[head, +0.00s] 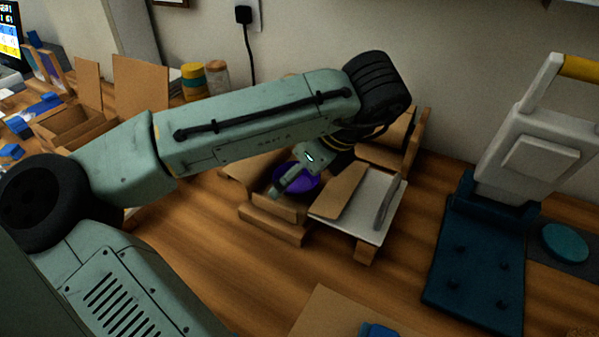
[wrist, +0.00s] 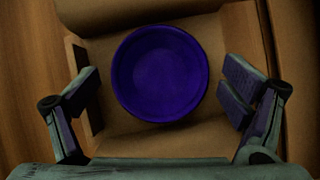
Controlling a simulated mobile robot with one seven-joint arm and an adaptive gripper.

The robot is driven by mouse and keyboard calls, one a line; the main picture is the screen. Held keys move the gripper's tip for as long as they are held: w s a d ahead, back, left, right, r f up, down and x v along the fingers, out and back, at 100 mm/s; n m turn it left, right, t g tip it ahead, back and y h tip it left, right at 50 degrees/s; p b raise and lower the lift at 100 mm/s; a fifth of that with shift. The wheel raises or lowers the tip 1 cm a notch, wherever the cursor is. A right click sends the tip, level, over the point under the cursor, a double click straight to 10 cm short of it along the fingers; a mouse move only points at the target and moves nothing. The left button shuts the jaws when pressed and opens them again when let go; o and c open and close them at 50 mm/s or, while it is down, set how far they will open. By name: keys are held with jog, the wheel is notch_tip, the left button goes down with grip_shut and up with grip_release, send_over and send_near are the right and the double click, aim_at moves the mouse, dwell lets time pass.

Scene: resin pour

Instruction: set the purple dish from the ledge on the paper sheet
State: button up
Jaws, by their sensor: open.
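The purple dish (wrist: 160,73) is round and sits upright on the brown bottom of a low cardboard-coloured ledge (wrist: 113,128). In the head view the dish (head: 300,180) shows partly behind my gripper (head: 291,177). In the wrist view my gripper (wrist: 161,97) is open, one finger on each side of the dish's near part. Gaps show between the fingers and the rim, and the dish is not held. A flat brown sheet (head: 318,307), which looks like the paper sheet, lies at the front edge of the head view.
A dark blue press-like stand (head: 475,262) is farther right. A blue object (head: 378,330) is on the brown sheet. Open boxes (head: 140,88) stand back left.

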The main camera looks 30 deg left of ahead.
jog(key=p+v, duration=1.1)
jog(key=v, duration=0.1)
jog(key=shift+r, duration=0.2)
jog(key=shift+a, duration=0.1)
